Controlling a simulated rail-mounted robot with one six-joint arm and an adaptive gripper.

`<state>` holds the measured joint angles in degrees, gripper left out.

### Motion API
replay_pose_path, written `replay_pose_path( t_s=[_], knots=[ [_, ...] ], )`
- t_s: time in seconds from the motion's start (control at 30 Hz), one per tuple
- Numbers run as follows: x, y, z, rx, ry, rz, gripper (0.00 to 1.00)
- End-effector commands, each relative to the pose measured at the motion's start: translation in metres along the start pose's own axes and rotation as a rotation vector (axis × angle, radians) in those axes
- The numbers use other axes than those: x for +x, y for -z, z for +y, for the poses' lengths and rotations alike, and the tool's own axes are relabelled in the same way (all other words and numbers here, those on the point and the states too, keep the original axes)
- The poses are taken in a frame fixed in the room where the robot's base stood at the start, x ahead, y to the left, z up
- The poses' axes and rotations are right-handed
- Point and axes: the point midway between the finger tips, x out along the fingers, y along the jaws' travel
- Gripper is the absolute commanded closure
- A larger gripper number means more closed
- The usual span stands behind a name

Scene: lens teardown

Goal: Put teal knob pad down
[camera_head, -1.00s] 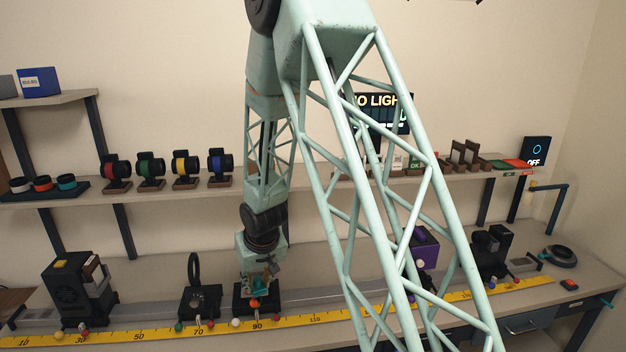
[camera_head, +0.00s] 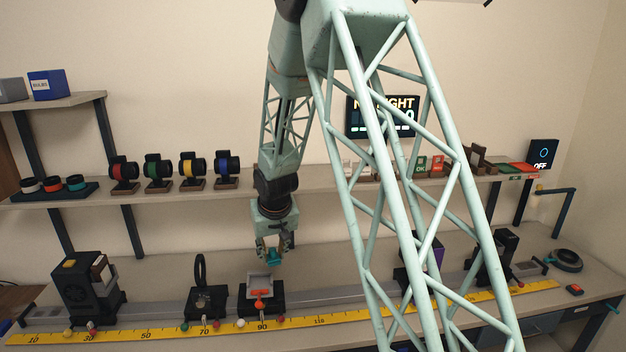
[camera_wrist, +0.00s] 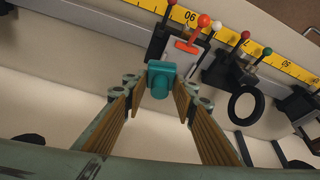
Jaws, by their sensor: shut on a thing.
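In the head view the teal pad (camera_head: 273,257) hangs under my gripper (camera_head: 273,245), raised above the bench behind the rail. My gripper is shut on it. Just in front of it stands a black carriage (camera_head: 262,302) with a pale grey top and an orange lever (camera_head: 259,294). The same orange lever shows ahead of the pad in the wrist view (camera_wrist: 188,45).
A yellow scale (camera_head: 180,330) runs along the rail's front. A black ring holder (camera_head: 204,298) stands left of the carriage, a dark lamp-like unit (camera_head: 86,288) farther left. The shelf (camera_head: 225,192) behind carries colored lens units. My lattice arm hides part of the right side.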

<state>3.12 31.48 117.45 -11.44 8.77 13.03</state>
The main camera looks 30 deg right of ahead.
Motion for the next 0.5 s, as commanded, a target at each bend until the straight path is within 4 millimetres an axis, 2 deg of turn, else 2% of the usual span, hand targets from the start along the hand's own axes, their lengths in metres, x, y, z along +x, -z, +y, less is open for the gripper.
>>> replay_pose_path(
  t_s=[0.03,0.2,0.5],
  knots=[
    [-0.014,0.018,0.011,0.017,-0.009,0.005,0.86],
    [-0.052,0.064,0.044,0.072,-0.035,0.005,0.86],
    [-0.125,0.130,0.097,0.162,-0.064,0.001,0.86]
  ],
)
